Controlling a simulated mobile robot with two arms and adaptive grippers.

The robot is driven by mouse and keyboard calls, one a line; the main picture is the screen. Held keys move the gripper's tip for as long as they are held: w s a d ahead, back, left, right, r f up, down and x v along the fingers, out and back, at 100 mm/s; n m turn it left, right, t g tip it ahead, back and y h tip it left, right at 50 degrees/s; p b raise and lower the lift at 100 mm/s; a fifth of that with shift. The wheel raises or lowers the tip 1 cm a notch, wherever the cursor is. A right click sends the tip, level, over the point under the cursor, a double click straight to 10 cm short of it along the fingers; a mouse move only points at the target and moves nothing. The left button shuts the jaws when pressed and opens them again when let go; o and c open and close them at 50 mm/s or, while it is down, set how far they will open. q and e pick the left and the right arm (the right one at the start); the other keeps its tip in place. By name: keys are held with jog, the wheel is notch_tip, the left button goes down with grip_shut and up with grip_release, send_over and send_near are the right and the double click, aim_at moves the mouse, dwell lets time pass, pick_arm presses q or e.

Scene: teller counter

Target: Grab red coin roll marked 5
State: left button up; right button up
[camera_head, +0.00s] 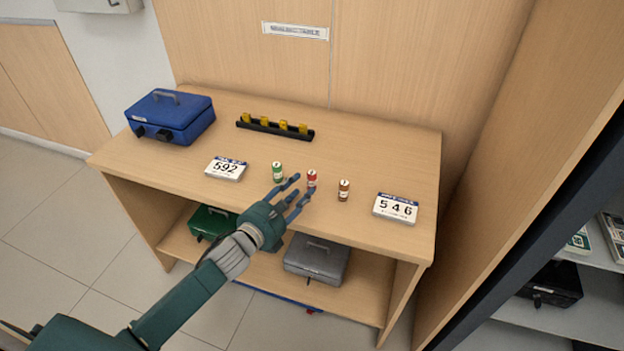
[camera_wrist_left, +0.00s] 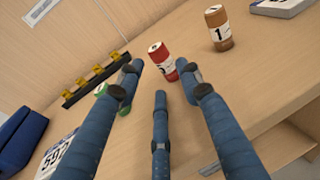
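The red coin roll (camera_head: 311,178) stands upright on the counter between a green roll (camera_head: 277,172) and a brown roll (camera_head: 343,190). In the left wrist view the red roll (camera_wrist_left: 159,57) has a white top and a label whose mark is partly hidden. My left gripper (camera_head: 297,190) has its blue fingers spread and empty. Its fingertips are just in front of the red roll. In the left wrist view the red roll shows beyond and between the two outer fingers (camera_wrist_left: 160,80); I cannot tell if they touch it. My right gripper is not in view.
Number cards reading 592 (camera_head: 226,168) and 546 (camera_head: 395,208) flank the rolls. A black rack with yellow pieces (camera_head: 275,128) and a blue cash box (camera_head: 171,115) stand behind. The brown roll (camera_wrist_left: 219,30) shows a 1. Grey and green boxes sit on the lower shelf.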

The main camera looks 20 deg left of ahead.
aim_at(308, 179)
pick_arm(q)
jog(key=x, duration=0.3)
jog(key=shift+w+d+r, duration=0.1)
jog(key=shift+w+r, duration=0.05)
jog(key=shift+w, duration=0.35)
grip_shut()
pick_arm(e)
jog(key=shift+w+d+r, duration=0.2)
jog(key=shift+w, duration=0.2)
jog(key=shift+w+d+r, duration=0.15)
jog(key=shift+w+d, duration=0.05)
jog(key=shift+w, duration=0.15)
pick_arm(q)
jog(key=shift+r, duration=0.15)
